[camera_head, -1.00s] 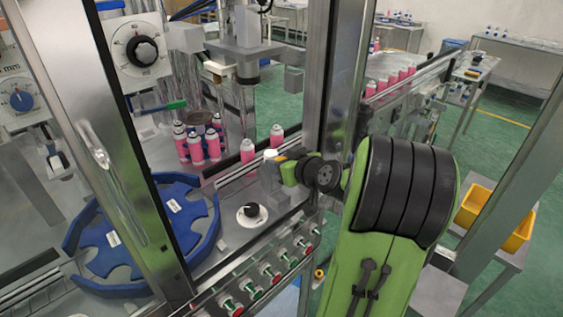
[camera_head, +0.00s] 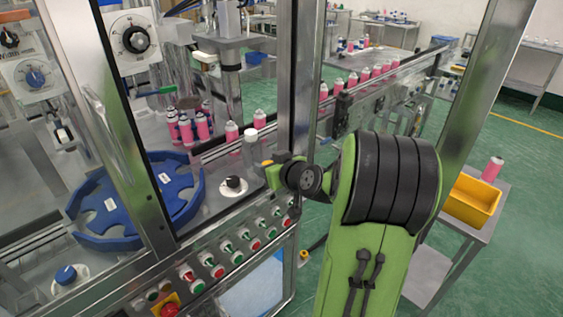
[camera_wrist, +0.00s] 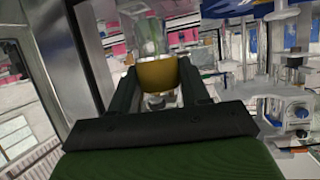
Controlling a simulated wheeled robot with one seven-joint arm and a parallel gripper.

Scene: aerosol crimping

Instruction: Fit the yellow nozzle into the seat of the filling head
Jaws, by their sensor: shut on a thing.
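My gripper (camera_wrist: 157,88) is shut on the yellow nozzle (camera_wrist: 157,75), which sits between its two dark fingers in the wrist view. A clear cylinder shows just beyond the nozzle; I cannot tell whether they touch. In the head view my gripper (camera_head: 266,168) is small and partly hidden by my wrist, inside the machine frame above the control panel. A spot of yellow shows at its tip. The filling head (camera_head: 229,55) appears to be the metal assembly further back, at upper middle. Its seat cannot be made out.
A metal frame post (camera_head: 298,80) stands close behind my gripper. Pink cans (camera_head: 202,126) stand on the machine deck, beside a blue star-wheel guide (camera_head: 130,205). A control panel (camera_head: 235,250) with buttons faces me. A yellow bin (camera_head: 470,205) sits on a side table.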

